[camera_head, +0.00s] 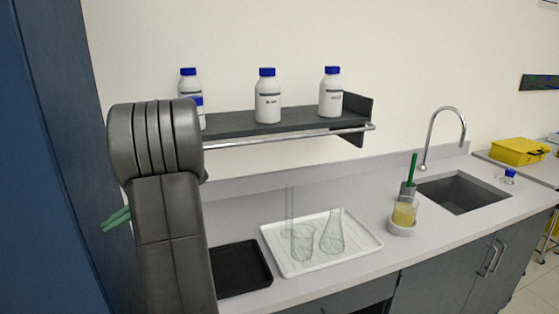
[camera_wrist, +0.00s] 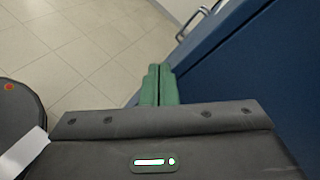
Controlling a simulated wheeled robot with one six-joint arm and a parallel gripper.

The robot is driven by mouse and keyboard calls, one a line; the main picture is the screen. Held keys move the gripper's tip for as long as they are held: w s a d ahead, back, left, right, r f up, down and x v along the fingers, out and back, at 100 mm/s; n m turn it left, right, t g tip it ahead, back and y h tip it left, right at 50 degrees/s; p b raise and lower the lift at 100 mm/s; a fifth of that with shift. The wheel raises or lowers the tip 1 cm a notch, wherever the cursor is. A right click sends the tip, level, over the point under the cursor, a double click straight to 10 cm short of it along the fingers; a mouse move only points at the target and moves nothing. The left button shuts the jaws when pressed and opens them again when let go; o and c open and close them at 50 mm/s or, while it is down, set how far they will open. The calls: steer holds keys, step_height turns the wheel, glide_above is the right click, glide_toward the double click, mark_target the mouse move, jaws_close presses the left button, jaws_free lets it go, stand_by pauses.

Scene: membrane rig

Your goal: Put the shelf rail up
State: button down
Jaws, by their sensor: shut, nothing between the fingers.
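The shelf rail (camera_head: 280,137) is a thin metal bar along the front of the dark wall shelf (camera_head: 260,122). Its right end meets a bracket near the shelf's right end panel; its left end is hidden behind my arm. My gripper shows as green fingers (camera_head: 115,219) sticking out left of my arm, away from the rail. In the wrist view my gripper (camera_wrist: 160,72) is shut and empty, pointing over the floor beside a blue cabinet.
White bottles with blue caps (camera_head: 267,97) stand on the shelf. A blue cabinet (camera_wrist: 235,55) is close to my gripper's right.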

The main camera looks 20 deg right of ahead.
steer(key=f+m+t+y+b, duration=0.1)
steer(key=m+t+y+b, duration=0.1)
steer(key=m+t, duration=0.3)
steer(key=a+f+m+t+y+b, duration=0.1)
steer(key=m+t+y+b, duration=0.1)
steer(key=m+t, duration=0.4)
steer(key=a+f+m+t+y+b, duration=0.1)
steer(key=m+t+y+b, duration=0.1)
steer(key=m+t+y, duration=0.2)
steer(key=shift+a+f+m+t+y, duration=0.1)
steer(key=shift+f+m+t+y, duration=0.05)
steer(key=shift+m+t, duration=0.45)
steer(key=shift+a+f+m+t+y, duration=0.1)
steer(key=shift+m+t+y, duration=0.05)
steer(key=shift+m+t, duration=0.4)
steer(key=shift+d, duration=0.15)
